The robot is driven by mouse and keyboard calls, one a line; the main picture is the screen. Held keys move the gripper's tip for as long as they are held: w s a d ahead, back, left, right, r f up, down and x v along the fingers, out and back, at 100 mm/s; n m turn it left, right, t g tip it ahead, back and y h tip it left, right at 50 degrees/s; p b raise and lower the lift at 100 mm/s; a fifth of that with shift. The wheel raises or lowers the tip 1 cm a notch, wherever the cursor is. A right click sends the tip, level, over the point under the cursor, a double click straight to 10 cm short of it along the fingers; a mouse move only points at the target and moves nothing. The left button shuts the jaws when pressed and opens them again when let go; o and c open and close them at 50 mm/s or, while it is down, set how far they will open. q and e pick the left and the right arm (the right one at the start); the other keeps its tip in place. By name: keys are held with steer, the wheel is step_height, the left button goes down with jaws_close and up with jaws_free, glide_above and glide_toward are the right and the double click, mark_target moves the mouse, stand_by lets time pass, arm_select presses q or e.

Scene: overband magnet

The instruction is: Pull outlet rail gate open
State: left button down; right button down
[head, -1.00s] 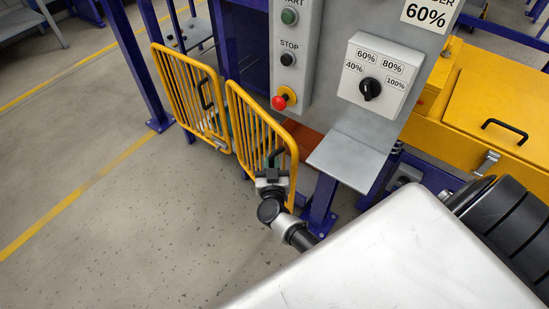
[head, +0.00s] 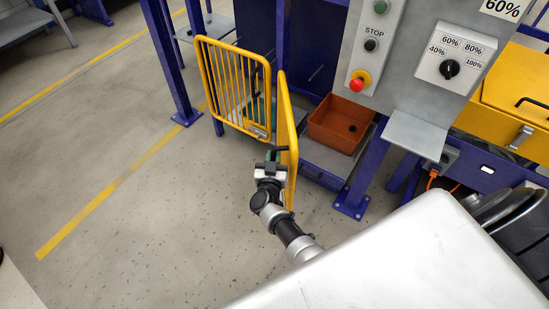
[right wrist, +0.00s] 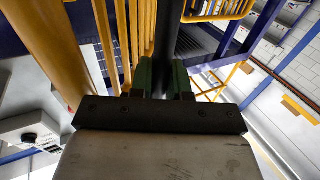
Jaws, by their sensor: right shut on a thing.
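The outlet rail gate has two yellow barred leaves. The right leaf (head: 287,115) now stands almost edge-on to the head view, swung out from the machine. My right gripper (head: 275,155) is at this leaf, shut on its black handle. In the right wrist view, the green finger pads of the right gripper (right wrist: 164,80) sit on both sides of the dark handle (right wrist: 164,45), with yellow bars beside it. The left leaf (head: 235,40) stands to the left, with its own handle partly hidden. My left gripper is not in view.
An orange bin (head: 341,123) sits behind the opened leaf, under the control panel (head: 375,45) with its red stop button (head: 358,80). A blue post (head: 168,60) stands left. Grey floor (head: 150,230) in front is clear.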

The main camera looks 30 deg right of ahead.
steer(key=shift+w+a, duration=0.15)
steer(key=shift+a, duration=0.1)
steer(key=c, duration=1.1)
jaws_free()
